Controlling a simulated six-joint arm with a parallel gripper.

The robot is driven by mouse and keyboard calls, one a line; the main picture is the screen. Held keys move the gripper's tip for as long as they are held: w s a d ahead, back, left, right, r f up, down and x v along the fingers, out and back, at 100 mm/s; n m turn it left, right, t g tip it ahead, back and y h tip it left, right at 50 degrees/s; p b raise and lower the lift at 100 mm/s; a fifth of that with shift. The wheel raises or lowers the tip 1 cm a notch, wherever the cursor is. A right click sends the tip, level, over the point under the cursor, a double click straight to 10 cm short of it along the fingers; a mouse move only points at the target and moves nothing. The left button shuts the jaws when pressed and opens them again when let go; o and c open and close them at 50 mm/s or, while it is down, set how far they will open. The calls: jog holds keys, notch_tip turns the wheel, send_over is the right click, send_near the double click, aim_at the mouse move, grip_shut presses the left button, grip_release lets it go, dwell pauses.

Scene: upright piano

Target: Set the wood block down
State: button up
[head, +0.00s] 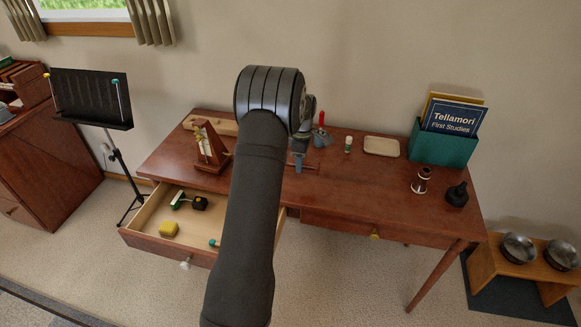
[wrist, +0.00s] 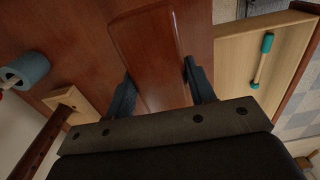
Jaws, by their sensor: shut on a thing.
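The wood block (wrist: 150,50) is a long, smooth reddish-brown piece. In the wrist view it lies between the two dark fingers of my gripper (wrist: 158,92), which is shut on it. In the head view my gripper (head: 298,163) is over the middle of the desk (head: 355,180), right of the metronome. Only a small part of the block (head: 308,167) shows there, and my arm hides much around it. The block looks close to the desk top, but I cannot tell whether it touches.
An open drawer (head: 150,240) at front left holds a brush, a yellow sponge (head: 169,228) and a teal-ended stick (wrist: 263,58). The metronome (head: 207,148) stands left; a grey cup (head: 321,139), tray (head: 382,147) and book box (head: 440,147) stand right. The desk's right-middle is clear.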

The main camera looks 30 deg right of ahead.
jog(key=w+a+f, duration=0.1)
jog(key=w, duration=0.1)
jog(key=w+f, duration=0.1)
jog(key=w, duration=0.1)
jog(key=w+a+f, duration=0.1)
jog(key=w+f, duration=0.1)
jog(key=shift+w+a, duration=0.1)
jog(key=shift+a, duration=0.25)
jog(key=shift+f, duration=2)
jog(key=shift+f, duration=0.1)
jog(key=o, duration=1.1)
jog(key=shift+c, duration=0.2)
notch_tip(320, 180, up, 12)
jog(key=shift+r, duration=0.1)
jog(key=shift+f, duration=4.15)
